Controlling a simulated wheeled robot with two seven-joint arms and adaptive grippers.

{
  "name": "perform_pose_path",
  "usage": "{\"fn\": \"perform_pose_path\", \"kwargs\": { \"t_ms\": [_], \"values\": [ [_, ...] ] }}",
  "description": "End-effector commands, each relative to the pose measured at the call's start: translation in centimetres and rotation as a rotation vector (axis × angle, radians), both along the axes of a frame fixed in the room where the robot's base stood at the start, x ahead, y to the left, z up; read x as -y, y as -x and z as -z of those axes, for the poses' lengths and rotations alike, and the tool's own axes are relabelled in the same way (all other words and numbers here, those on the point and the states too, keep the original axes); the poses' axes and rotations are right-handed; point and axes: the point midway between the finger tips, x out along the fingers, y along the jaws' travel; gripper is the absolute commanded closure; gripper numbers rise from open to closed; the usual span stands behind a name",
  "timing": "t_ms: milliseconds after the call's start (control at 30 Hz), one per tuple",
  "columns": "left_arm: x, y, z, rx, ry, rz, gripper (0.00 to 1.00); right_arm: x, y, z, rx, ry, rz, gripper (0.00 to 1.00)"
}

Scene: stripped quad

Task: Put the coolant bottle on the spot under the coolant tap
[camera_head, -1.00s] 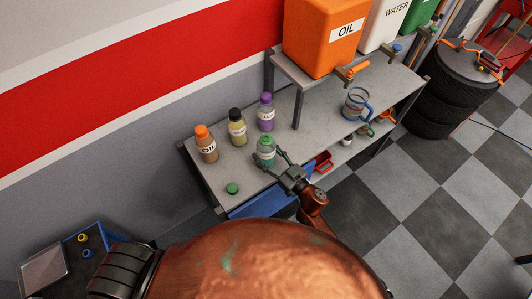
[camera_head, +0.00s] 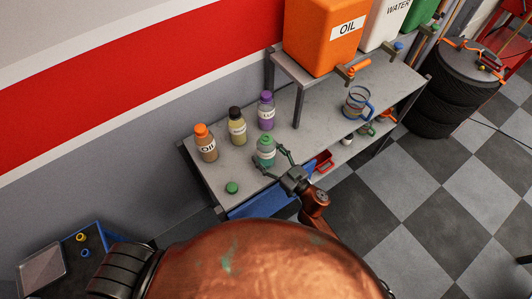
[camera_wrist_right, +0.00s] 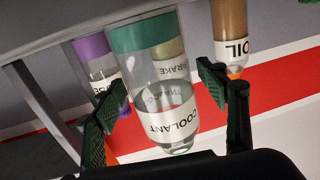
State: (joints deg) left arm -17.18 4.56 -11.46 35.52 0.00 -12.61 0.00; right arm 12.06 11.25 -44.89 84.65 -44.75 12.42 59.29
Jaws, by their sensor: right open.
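The coolant bottle (camera_head: 265,152), clear with green liquid in its lower part and a white label, stands upright on the grey bench near its front edge. In the upside-down right wrist view the coolant bottle (camera_wrist_right: 160,85) stands between the finger pads, with visible gaps beside them. My right gripper (camera_head: 272,160) is open around it. A green cap (camera_head: 232,187) lies on the bench to the left. My left gripper is out of view.
Oil (camera_head: 205,143), brake (camera_head: 237,127) and purple-capped (camera_head: 266,111) bottles stand behind the coolant bottle. Orange oil (camera_head: 325,38) and white water (camera_head: 386,24) containers sit on a raised shelf (camera_head: 300,70). A blue-handled jug (camera_head: 357,103) stands to the right, with bare bench between.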

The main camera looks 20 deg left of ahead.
Motion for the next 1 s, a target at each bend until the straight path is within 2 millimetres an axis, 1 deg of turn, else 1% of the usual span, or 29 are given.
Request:
{"fn": "perform_pose_path", "kwargs": {
  "t_ms": [33,100,233,300,433,633,767,833,867,933,967,1000],
  "values": [
    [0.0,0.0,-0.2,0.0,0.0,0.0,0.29,1.0,0.6,0.2,-0.004,0.004,0.002,0.33],
    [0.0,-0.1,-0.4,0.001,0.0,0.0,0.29,2.1,1.3,0.0,-0.003,0.004,0.001,0.33],
    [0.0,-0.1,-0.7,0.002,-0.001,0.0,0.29,3.9,2.7,-0.6,-0.002,0.003,0.0,0.33],
    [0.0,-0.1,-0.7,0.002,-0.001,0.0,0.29,4.7,3.2,-0.5,-0.003,0.003,0.0,0.33],
    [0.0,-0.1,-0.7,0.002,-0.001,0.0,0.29,5.7,3.8,-0.5,-0.004,0.002,0.001,0.33],
    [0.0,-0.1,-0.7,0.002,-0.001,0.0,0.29,6.0,4.0,-0.6,-0.002,0.001,0.0,0.33],
    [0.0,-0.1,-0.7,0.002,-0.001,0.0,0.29,6.1,3.9,-0.8,-0.001,-0.002,0.007,0.33],
    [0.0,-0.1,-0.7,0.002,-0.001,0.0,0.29,6.9,3.3,-1.6,0.007,-0.017,0.039,0.33],
    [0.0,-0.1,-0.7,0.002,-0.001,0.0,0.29,7.5,2.8,-2.1,0.014,-0.027,0.065,0.33],
    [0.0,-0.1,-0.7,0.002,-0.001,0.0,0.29,9.5,1.5,-3.5,0.029,-0.05,0.139,0.33],
    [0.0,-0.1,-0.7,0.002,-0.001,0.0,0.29,10.7,0.8,-4.1,0.035,-0.06,0.178,0.33],
    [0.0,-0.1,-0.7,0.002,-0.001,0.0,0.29,12.5,-0.1,-4.7,0.04,-0.069,0.236,0.33]
  ]
}}
